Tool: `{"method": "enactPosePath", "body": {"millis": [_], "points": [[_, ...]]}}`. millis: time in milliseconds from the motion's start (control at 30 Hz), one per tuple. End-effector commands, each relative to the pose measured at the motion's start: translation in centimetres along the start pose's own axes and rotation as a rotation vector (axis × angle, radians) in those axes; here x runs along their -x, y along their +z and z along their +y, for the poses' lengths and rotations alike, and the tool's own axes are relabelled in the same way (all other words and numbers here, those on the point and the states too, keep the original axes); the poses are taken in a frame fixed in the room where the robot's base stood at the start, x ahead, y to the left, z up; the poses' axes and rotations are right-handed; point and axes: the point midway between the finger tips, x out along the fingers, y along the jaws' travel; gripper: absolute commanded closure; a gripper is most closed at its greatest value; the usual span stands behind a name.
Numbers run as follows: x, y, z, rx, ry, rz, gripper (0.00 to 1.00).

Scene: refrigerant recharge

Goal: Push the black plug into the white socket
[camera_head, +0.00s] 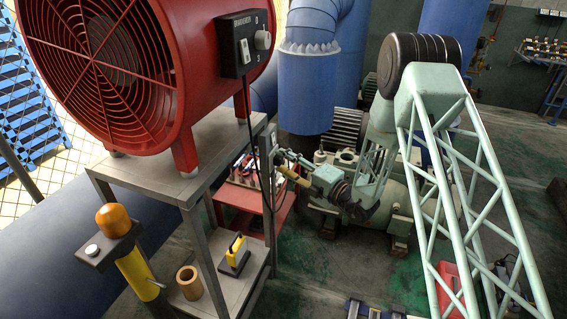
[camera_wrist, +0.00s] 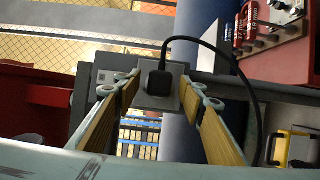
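The black plug (camera_wrist: 153,84) is in the middle of the wrist view, in front of a pale grey-white square socket plate (camera_wrist: 176,101). How deep it sits in the socket cannot be told. A black cable curves from it up and to the right. My gripper (camera_wrist: 160,82) is open, with its yellow-padded fingers on the left and right of the plug and a gap on each side. In the head view my gripper (camera_head: 283,161) is beside the metal stand's right post, where the fan's black cable (camera_head: 248,100) hangs; the plug is too small to make out there.
A large red fan (camera_head: 110,60) stands on a grey metal stand (camera_head: 150,170). A yellow-black device (camera_head: 236,254) and a brown ring (camera_head: 189,282) are on its lower shelf. A red tool table (camera_head: 240,195) is behind. Blue pipes and machinery stand nearby.

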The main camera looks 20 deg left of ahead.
Motion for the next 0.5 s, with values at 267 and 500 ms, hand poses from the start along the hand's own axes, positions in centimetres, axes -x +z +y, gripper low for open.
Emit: {"method": "enactPosePath", "body": {"millis": [267,500], "points": [[1.9,0.0,0.0,0.000,-0.001,-0.001,0.63],[5.1,0.1,0.0,-0.001,0.000,-0.002,0.63]]}}
